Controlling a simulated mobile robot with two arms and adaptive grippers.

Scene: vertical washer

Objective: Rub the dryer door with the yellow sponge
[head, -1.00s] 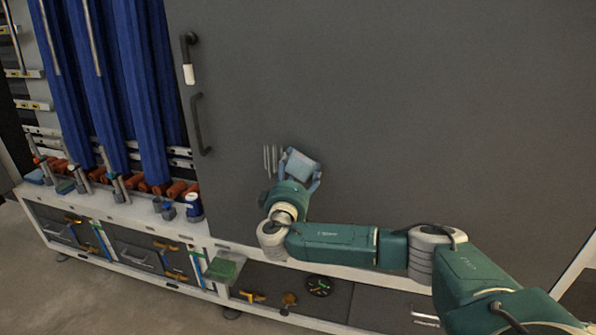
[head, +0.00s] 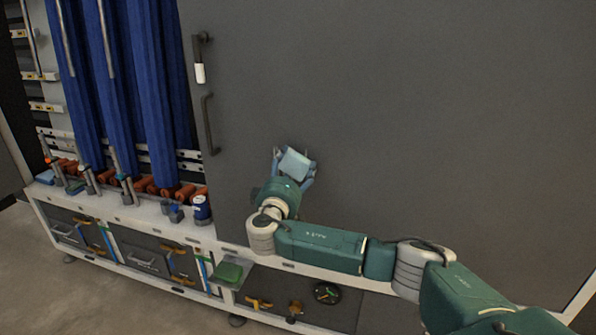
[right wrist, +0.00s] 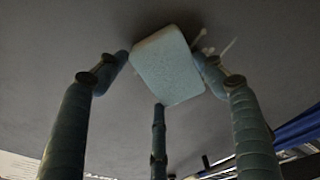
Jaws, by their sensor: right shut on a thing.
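My right gripper (head: 294,160) is shut on a pale light-blue, sponge-like block (head: 294,163); it does not look yellow. The block (right wrist: 168,65) also shows between the fingers in the right wrist view. The large dark grey door (head: 420,110) fills the middle and right of the head view. The block is at or very close to the door's face, lower left part; I cannot tell if it touches. Pale streaks (right wrist: 228,47) show on the door beside the block in the right wrist view. My left gripper is not in view.
Blue hanging cloths (head: 155,100) are at the left. A low white bench carries a blue can (head: 202,208); a green block (head: 229,272) and a dark round dish (head: 327,293) are below.

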